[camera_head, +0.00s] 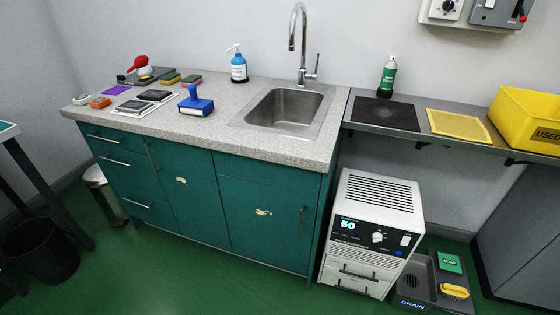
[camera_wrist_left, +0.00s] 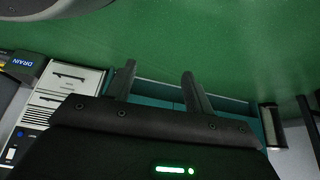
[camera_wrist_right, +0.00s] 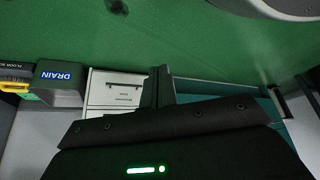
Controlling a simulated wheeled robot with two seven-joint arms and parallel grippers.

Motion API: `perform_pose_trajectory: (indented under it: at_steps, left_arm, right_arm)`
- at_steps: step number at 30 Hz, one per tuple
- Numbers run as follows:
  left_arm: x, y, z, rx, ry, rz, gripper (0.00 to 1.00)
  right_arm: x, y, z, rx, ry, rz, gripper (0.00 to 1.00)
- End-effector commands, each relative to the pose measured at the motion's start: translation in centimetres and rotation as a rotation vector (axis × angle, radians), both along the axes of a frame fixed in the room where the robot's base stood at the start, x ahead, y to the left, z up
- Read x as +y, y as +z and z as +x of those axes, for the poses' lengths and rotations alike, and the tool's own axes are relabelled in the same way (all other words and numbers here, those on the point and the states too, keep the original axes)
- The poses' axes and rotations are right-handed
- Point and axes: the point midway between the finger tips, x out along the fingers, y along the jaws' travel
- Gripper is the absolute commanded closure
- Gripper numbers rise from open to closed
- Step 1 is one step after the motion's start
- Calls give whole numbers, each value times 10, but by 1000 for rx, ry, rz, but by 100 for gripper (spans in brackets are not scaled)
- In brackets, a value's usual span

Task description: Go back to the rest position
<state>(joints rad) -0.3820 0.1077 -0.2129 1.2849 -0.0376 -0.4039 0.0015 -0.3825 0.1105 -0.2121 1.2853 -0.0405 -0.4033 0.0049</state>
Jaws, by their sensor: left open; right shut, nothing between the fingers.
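My left gripper (camera_wrist_left: 158,82) shows in the left wrist view with its two fingers spread apart and nothing between them. My right gripper (camera_wrist_right: 160,85) shows in the right wrist view with its fingers together and nothing held. Both hang over the green floor (camera_wrist_left: 190,40), in front of the teal cabinet (camera_head: 240,205). Neither gripper shows in the head view, and neither touches anything that I can see.
A white machine reading 50 (camera_head: 375,215) stands right of the cabinet, beside a drain tray (camera_head: 415,290). A black bin (camera_head: 42,250) stands left. The floor in front is clear.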

Motion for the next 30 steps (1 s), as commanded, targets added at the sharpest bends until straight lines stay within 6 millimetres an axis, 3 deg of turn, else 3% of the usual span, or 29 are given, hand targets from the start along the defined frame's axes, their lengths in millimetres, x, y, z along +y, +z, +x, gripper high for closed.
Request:
perform_pose_trajectory:
  at_steps: [1,6,9,12,17,30]
  left_arm:
    - [12,1,-28,70,9,23,47]
    - [45,-24,-113,244,36,87,47]
    - [57,-28,-150,313,46,112,47]
    - [66,-30,-172,353,50,127,47]
    - [70,-32,-184,374,53,135,47]
    - [70,-33,-184,374,53,135,47]
  right_arm:
    - [-12,1,-28,70,-10,-24,100]
    - [-45,-24,-113,244,-36,-88,100]
    - [-58,-28,-150,313,-44,-112,100]
    - [-65,-30,-172,352,-50,-128,100]
    - [-68,-32,-184,374,-52,-136,100]
    - [-68,-33,-184,374,-52,-136,100]
